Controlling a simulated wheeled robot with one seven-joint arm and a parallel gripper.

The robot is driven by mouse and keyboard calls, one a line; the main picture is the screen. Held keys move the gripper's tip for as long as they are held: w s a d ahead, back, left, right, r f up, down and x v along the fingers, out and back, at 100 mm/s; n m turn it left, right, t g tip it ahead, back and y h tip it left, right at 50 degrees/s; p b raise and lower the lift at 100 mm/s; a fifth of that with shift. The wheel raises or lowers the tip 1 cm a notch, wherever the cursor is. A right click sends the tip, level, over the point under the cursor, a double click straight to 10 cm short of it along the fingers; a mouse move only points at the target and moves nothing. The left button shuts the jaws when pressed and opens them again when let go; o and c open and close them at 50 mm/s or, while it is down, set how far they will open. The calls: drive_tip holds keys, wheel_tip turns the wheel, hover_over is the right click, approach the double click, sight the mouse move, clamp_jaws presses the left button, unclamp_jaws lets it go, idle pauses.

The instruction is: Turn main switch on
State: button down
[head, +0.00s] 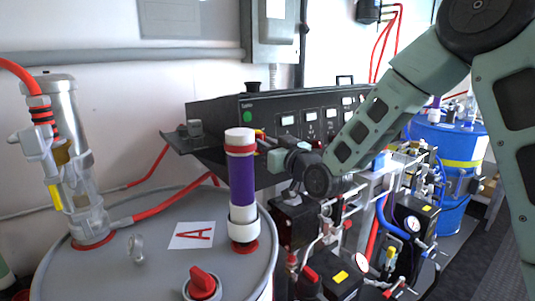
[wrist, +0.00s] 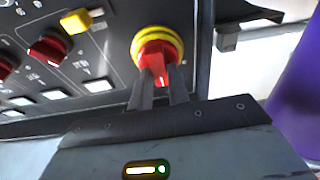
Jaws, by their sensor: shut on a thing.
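The main switch (wrist: 157,52), a red rotary knob on a yellow round base, sits on the black control panel (wrist: 118,50) in the wrist view. My gripper (wrist: 162,80) has its two dark fingers shut on the red knob, one on either side. The knob's handle points down between the fingertips in that view. In the head view my arm reaches from the right to the left end of the control panel (head: 315,110), and my gripper's fingers and the switch are too small or hidden there to tell.
A purple and white cylinder (head: 242,185) stands upright on a grey drum (head: 130,265), left of my gripper. More red knobs (wrist: 48,47) and a yellow one (wrist: 76,21) sit beside the switch. Pipes, gauges and hoses crowd below the panel. A blue drum (head: 448,200) stands right.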

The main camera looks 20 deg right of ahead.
drive_tip(key=shift+f+m+h+b, duration=0.1)
drive_tip(key=shift+m+h+b, duration=0.5)
drive_tip(key=shift+m, duration=1.25)
drive_tip(key=shift+r+m+h+b, duration=0.1)
drive_tip(key=shift+m+h+b, duration=0.45)
drive_tip(key=shift+m, duration=1.25)
drive_tip(key=shift+f+m+h+b, duration=0.1)
drive_tip(key=shift+m+h+b, duration=0.5)
drive_tip(key=shift+m, duration=1.25)
drive_tip(key=c, duration=1.3)
unclamp_jaws()
drive_tip(key=shift+c, duration=0.2)
